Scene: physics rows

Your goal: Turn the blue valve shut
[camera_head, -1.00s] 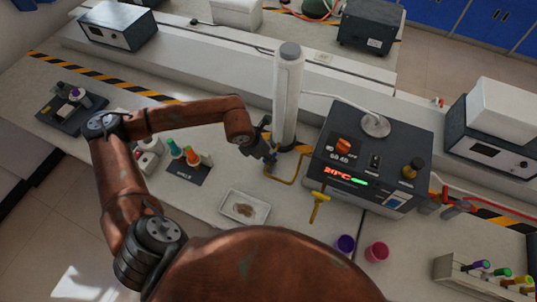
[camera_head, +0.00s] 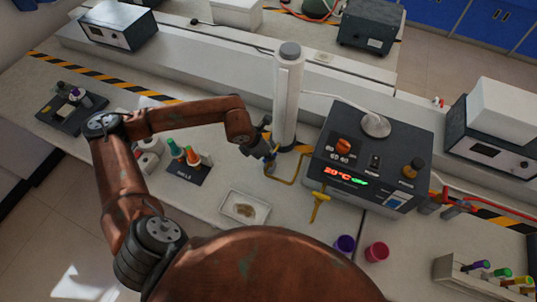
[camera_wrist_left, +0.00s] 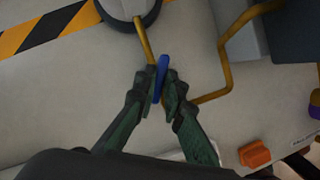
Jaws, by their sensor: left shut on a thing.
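The blue valve handle (camera_wrist_left: 161,74) is a small flat lever on a yellow pipe (camera_wrist_left: 143,38), beside the foot of a white cylinder. In the left wrist view it stands nearly upright in the picture, tilted slightly. My left gripper (camera_wrist_left: 160,92) is shut on it, with one finger on each side. The fingers hide part of the handle and the pipe below. In the head view my left gripper (camera_head: 269,160) is at the pipe, just left of the cylinder's foot. My right gripper is not in view.
The white cylinder (camera_head: 288,95) stands close behind the gripper. A dark control box (camera_head: 330,165) with a red and green display is to the right.

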